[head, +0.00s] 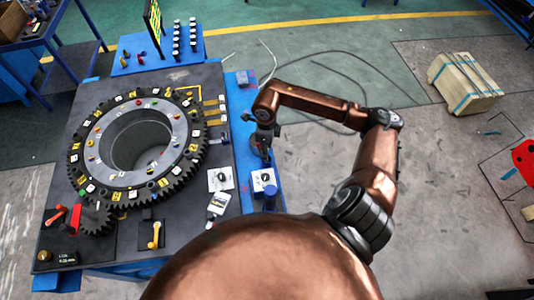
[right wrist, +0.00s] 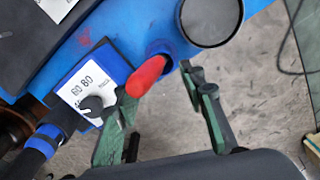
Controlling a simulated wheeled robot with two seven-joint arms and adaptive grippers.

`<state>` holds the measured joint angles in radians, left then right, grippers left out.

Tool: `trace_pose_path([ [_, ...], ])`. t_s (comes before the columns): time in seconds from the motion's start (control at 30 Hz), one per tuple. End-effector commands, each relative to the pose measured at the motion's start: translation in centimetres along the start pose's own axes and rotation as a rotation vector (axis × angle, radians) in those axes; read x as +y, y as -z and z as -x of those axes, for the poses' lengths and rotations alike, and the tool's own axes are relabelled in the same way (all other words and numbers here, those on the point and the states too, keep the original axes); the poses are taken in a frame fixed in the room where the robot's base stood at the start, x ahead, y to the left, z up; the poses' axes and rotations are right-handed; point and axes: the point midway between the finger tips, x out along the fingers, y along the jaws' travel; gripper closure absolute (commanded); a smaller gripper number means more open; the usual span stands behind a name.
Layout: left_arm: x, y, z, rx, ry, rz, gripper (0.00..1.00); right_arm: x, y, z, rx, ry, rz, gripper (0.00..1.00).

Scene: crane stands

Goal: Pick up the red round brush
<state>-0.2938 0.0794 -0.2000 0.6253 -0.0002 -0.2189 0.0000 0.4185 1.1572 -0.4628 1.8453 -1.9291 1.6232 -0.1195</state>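A red rounded piece (right wrist: 146,76), which looks like the red brush, shows in the right wrist view beside a blue round holder at the blue table edge. My right gripper (right wrist: 158,86) is open, with its two greenish fingers apart. The red piece lies between the fingertips, nearer the left finger; I cannot tell whether they touch. In the head view my right gripper (head: 265,150) hangs over the blue strip at the stand's right edge, and the brush cannot be made out there. My left gripper is not in view.
A white dial box (right wrist: 86,88) marked 60 and 80 sits left of the fingers. A dark round disc (right wrist: 210,18) is beyond them. The large toothed ring (head: 88,172) fills the stand's top. A wooden crate (head: 464,84) stands on open floor at right.

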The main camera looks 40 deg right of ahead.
Motion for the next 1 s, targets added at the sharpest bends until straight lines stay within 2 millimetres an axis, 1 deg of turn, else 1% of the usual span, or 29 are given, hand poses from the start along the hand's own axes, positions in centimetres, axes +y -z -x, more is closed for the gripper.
trace_pose_path([
  [0.1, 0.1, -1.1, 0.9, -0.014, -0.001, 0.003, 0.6, -0.1, 0.2, -1.7, 0.002, -0.005, -0.002, 0.63],
  [0.2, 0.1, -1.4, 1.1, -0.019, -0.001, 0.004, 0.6, -0.2, 0.3, -3.1, 0.001, -0.004, -0.002, 0.63],
  [0.27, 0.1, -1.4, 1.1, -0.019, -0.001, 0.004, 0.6, -0.2, 0.3, -3.7, 0.001, -0.002, -0.003, 0.63],
  [0.4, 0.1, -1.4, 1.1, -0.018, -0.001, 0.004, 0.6, -0.2, 0.3, -4.2, -0.001, -0.001, -0.002, 0.63],
  [0.57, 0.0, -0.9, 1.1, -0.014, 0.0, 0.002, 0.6, -0.3, 0.3, -4.2, 0.0, 0.0, -0.002, 0.64],
  [0.73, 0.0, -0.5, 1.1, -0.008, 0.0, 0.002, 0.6, -0.3, 0.3, -4.1, 0.0, 0.0, -0.002, 0.75],
  [1.0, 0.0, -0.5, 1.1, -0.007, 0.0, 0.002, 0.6, -0.3, 0.3, -4.1, 0.0, 0.0, -0.002, 0.94],
])
